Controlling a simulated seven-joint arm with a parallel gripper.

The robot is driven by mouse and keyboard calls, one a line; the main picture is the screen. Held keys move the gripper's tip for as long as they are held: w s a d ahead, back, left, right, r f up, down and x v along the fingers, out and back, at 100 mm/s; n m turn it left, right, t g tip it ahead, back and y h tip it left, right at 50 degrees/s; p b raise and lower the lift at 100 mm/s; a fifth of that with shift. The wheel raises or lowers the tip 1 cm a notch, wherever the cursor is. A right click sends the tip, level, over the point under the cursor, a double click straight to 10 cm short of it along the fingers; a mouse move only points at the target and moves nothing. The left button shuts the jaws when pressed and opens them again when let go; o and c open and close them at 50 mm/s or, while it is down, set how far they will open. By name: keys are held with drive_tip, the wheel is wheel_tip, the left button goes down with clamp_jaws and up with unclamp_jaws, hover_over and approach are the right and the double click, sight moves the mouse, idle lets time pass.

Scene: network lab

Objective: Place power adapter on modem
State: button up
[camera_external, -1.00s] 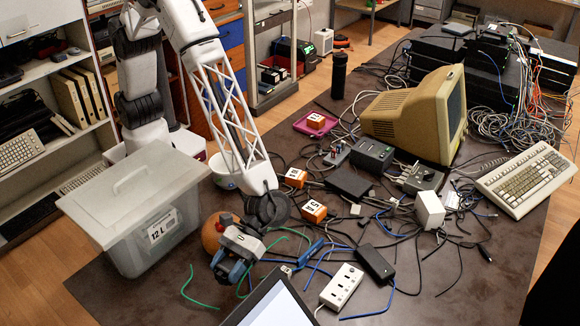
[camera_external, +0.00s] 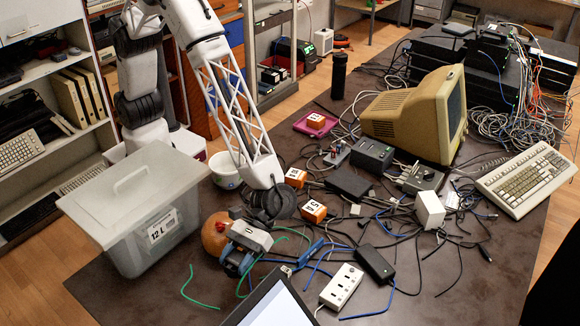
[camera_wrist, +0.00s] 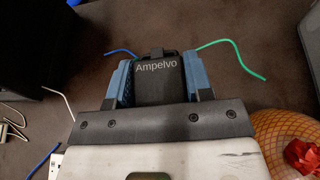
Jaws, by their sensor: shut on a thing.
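My gripper (camera_external: 236,264) is low at the front of the dark table, between an orange round object and the open laptop. In the wrist view, its two blue fingers (camera_wrist: 158,82) are shut on a black block marked "Ampelvo" (camera_wrist: 160,68), which looks like the power adapter. In the external view the fingers mostly hide this block. Another black adapter-like brick (camera_external: 375,263) lies beside the white power strip. I cannot tell for sure which thing is the modem; a flat black box (camera_external: 348,184) lies mid-table, and a larger dark box (camera_external: 373,155) stands behind it.
The orange round object (camera_external: 214,235) is close to my gripper, at its left in the external view. The laptop (camera_external: 272,302), power strip (camera_external: 341,286) and loose cables are at the right. A lidded bin (camera_external: 137,205) stands at the left. A beige monitor (camera_external: 412,115) is farther back.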

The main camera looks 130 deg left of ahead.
drive_tip(key=s+a+n+t+y, duration=0.1)
drive_tip(key=a+n+t, duration=0.1)
drive_tip(key=a, duration=1.2)
drive_tip(key=s+a+n+t, duration=0.2)
drive_tip(key=a+t, duration=0.1)
drive_tip(key=a, duration=1.1)
drive_tip(key=s+a+n+t+y, duration=0.1)
drive_tip(key=s+a, duration=0.2)
drive_tip(key=a, duration=0.3)
drive_tip(key=s+a+f+n+t+y, duration=0.1)
drive_tip(key=s+a, duration=0.2)
drive_tip(key=a, duration=0.4)
drive_tip(key=s+a+n+t, duration=0.1)
drive_tip(key=s+a+n, duration=0.1)
drive_tip(key=s+a, duration=0.2)
drive_tip(key=shift+a+f+y, duration=0.2)
drive_tip(key=shift+a+y, duration=0.2)
drive_tip(key=shift+a, duration=0.95)
drive_tip(key=shift+s+a+t, duration=0.3)
drive_tip(key=shift+s+a, duration=0.1)
drive_tip(key=shift+a, duration=0.1)
drive_tip(key=shift+w, duration=0.1)
hover_over(349, 181)
drive_tip(key=shift+f, duration=0.8)
drive_tip(key=shift+f, duration=1.75)
drive_tip(key=shift+f, duration=0.15)
